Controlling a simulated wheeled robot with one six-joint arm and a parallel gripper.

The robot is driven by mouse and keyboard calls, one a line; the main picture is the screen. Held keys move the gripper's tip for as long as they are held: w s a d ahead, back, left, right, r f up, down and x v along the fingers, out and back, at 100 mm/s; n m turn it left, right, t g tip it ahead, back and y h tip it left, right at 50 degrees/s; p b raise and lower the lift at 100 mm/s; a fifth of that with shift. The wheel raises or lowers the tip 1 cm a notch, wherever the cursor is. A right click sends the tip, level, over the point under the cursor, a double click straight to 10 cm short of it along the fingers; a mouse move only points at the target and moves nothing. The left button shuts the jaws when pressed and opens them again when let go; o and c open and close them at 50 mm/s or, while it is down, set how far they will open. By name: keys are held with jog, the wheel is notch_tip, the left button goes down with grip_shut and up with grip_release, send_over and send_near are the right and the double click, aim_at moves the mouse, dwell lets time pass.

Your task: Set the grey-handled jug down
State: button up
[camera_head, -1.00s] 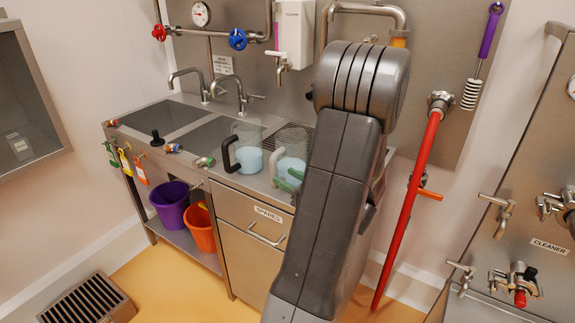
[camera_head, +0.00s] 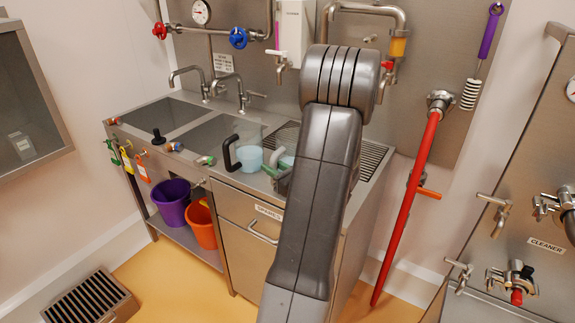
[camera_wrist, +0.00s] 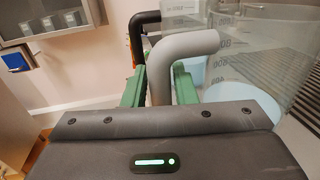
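The grey-handled jug's thick grey handle (camera_wrist: 181,46) stands between my green fingers in the wrist view. Its clear body with "600"-type markings and pale blue contents (camera_wrist: 287,92) is at the right. In the head view the grey handle (camera_head: 276,156) shows just left of my arm, which hides most of the jug. My gripper (camera_wrist: 159,85) is shut on the handle; it also shows in the head view (camera_head: 276,171). I cannot tell whether the jug's base touches the counter (camera_head: 226,176).
A black-handled jug (camera_head: 250,157) with pale blue contents stands close on the left; its black handle (camera_wrist: 139,35) shows behind the grey one. A ribbed drainer (camera_head: 372,158) lies right of my arm. Taps (camera_head: 226,88) and small valve fittings (camera_head: 206,160) are nearby.

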grip_shut()
jog(key=shift+r, duration=0.25)
